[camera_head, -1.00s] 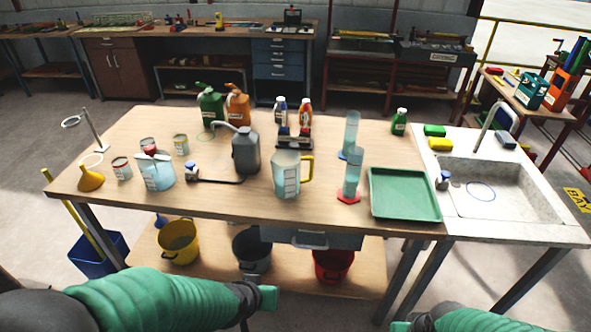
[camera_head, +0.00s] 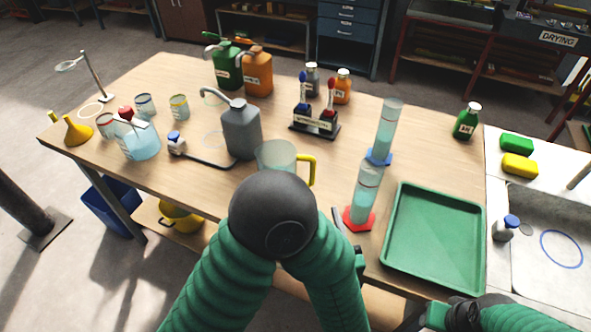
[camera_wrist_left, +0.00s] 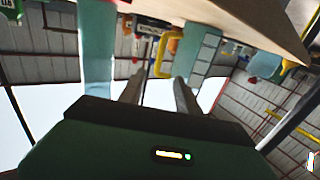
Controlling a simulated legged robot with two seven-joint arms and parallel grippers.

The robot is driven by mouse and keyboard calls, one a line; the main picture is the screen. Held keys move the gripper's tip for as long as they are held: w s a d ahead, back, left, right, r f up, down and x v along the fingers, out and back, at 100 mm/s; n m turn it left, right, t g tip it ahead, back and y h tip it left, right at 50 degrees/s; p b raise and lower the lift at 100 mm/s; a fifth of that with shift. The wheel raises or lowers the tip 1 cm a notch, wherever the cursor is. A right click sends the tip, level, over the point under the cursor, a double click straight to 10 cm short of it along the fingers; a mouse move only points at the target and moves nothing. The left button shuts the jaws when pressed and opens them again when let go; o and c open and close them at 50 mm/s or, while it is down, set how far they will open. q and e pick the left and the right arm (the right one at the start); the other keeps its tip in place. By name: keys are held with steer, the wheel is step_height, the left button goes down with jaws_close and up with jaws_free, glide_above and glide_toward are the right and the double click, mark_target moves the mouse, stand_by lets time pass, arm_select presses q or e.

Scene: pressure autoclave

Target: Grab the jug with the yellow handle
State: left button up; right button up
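The clear jug (camera_head: 275,155) stands on the wooden table, its yellow handle (camera_head: 310,168) on its right side. My left arm hides its lower part. In the left wrist view the jug (camera_wrist_left: 197,48) and its yellow handle (camera_wrist_left: 162,55) appear beyond the fingertips. My left gripper (camera_head: 345,225) is at the table's front edge, to the right of and nearer than the jug. In the left wrist view its two fingers (camera_wrist_left: 157,88) are apart with nothing between them. My right gripper (camera_head: 430,315) is low at the bottom right; its fingers are unclear.
Two measuring cylinders, one on a red base (camera_head: 366,195) and one on a blue base (camera_head: 386,130), stand right of the jug. A green tray (camera_head: 435,240) lies further right, beside the sink. A grey canister (camera_head: 241,130) stands behind and left of the jug.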

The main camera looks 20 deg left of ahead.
arm_select(q)
glide_toward(314, 171)
steer(key=x, duration=0.5)
steer(key=shift+s+a+f, duration=0.1)
steer(key=shift+a+f, duration=0.25)
steer(key=shift+w, duration=0.35)
steer(key=shift+w+r, duration=0.3)
steer(key=x, duration=0.4)
steer(key=shift+w+r, duration=0.15)
steer(key=shift+w+a, duration=0.2)
steer(key=shift+a, duration=0.15)
steer(key=shift+s, duration=0.15)
steer(key=shift+c, duration=1.3)
steer(key=shift+d, duration=0.3)
jaws_close()
steer(key=shift+a, duration=0.1)
